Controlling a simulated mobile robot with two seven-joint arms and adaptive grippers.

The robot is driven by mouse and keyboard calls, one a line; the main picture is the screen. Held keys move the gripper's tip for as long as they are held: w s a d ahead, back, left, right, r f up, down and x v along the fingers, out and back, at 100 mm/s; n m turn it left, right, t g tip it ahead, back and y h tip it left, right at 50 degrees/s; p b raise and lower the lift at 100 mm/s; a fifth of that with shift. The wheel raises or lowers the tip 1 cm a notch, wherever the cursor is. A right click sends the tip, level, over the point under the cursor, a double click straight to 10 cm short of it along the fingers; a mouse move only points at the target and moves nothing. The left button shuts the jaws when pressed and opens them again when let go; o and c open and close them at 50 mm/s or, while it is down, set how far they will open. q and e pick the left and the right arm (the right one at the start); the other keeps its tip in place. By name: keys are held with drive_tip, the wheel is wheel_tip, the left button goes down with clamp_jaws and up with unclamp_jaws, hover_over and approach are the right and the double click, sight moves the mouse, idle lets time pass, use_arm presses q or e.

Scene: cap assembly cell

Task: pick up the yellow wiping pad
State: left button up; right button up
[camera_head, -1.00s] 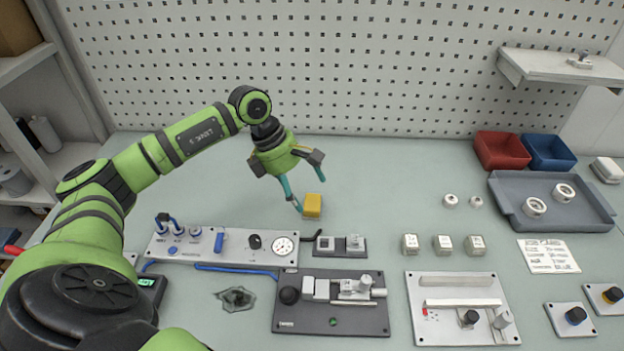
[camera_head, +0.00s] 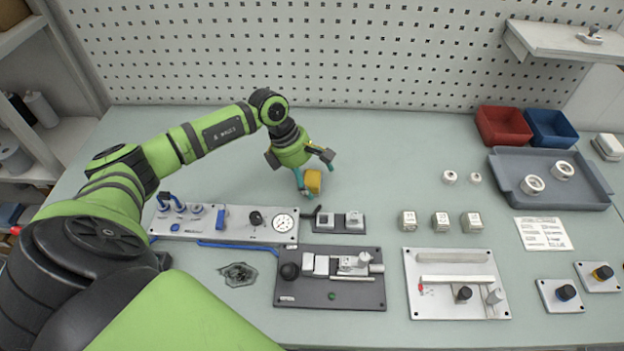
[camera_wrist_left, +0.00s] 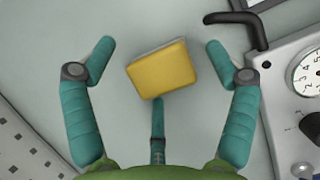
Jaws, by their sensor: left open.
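The yellow wiping pad (camera_head: 313,182) stands on the pale worktop behind the gauge panel. In the left wrist view the pad (camera_wrist_left: 162,70) is a small yellow block with a grey edge, slightly turned, between the spread fingers. My left gripper (camera_head: 313,180) has teal fingers and is open, low over the worktop at the pad. In the left wrist view the left gripper (camera_wrist_left: 160,58) has a finger to each side of the pad, with gaps on both sides. A third teal finger points at the pad's near edge; I cannot tell whether it touches. My right gripper is not in view.
The gauge panel (camera_head: 180,228) with blue handles lies in front of the pad. A small dark block holder (camera_head: 338,230) is near it, front right. A black hook-shaped handle (camera_wrist_left: 240,18) is close to the right finger. The worktop behind and right of the pad is clear.

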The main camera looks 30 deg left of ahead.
sight(318, 178)
use_arm(q)
drive_tip(key=c, duration=1.3)
drive_tip(key=shift+c, duration=0.3)
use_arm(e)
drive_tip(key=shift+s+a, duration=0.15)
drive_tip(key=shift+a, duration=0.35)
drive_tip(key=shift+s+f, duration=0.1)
use_arm(q)
drive_tip(key=shift+w+a+r+b, duration=0.1)
drive_tip(key=shift+r+b, duration=0.25)
drive_tip(key=shift+r, duration=0.2)
wheel_tip(318, 178, up, 2)
drive_tip(key=shift+r+b, duration=0.2)
drive_tip(key=shift+b, duration=0.4)
drive_tip(key=w+d+r+b, duration=0.3)
drive_tip(key=d+r, duration=0.4)
drive_tip(key=d, duration=0.4)
drive_tip(key=shift+d+r, duration=0.2)
drive_tip(key=shift+r, duration=0.1)
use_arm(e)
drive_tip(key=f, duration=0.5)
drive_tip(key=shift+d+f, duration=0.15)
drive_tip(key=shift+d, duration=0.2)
